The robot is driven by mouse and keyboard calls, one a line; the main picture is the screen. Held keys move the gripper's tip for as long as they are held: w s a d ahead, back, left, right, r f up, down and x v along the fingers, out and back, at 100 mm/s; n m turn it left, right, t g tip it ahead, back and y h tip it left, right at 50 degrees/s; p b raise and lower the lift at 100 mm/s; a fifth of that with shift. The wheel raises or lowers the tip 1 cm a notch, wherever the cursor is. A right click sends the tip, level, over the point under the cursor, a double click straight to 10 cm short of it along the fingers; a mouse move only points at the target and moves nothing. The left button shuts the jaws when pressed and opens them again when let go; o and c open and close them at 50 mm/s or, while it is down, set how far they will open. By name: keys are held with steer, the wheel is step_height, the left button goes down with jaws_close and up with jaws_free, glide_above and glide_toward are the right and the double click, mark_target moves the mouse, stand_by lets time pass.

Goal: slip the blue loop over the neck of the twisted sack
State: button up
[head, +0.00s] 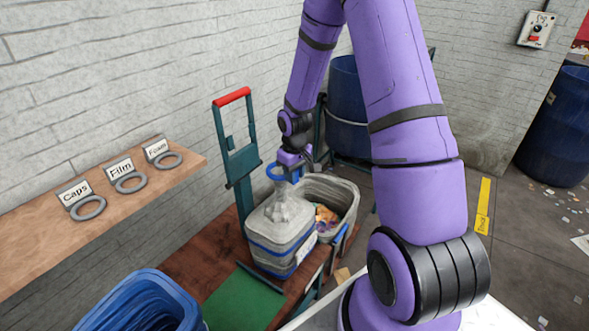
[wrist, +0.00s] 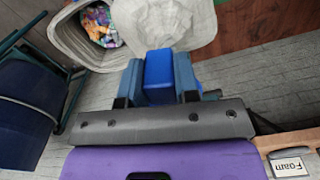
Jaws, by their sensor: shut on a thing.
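The blue loop (head: 277,172) is in my gripper (head: 290,163), above the sack's neck in the head view. In the wrist view my gripper's jaws (wrist: 159,82) are shut on the blue loop (wrist: 159,69), which shows as a blue block between the fingers. The twisted sack (head: 283,212) is pale and sits in a grey bin with a blue band (head: 268,258); its neck points up beneath the loop. The sack also shows in the wrist view (wrist: 165,20). I cannot tell whether the neck tip is inside the loop.
An open grey bin (head: 345,187) with colourful scraps stands beside the sack's bin. A green trolley frame with a red handle (head: 232,96) rises behind. A wooden shelf (head: 40,235) at left holds grey rings and labels. A blue basket (head: 140,305) is in front.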

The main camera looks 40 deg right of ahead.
steer(key=shift+f, duration=5.35)
steer(key=shift+s+f, duration=0.1)
steer(key=o, duration=1)
steer(key=shift+c, duration=0.2)
step_height(320, 180, up, 11)
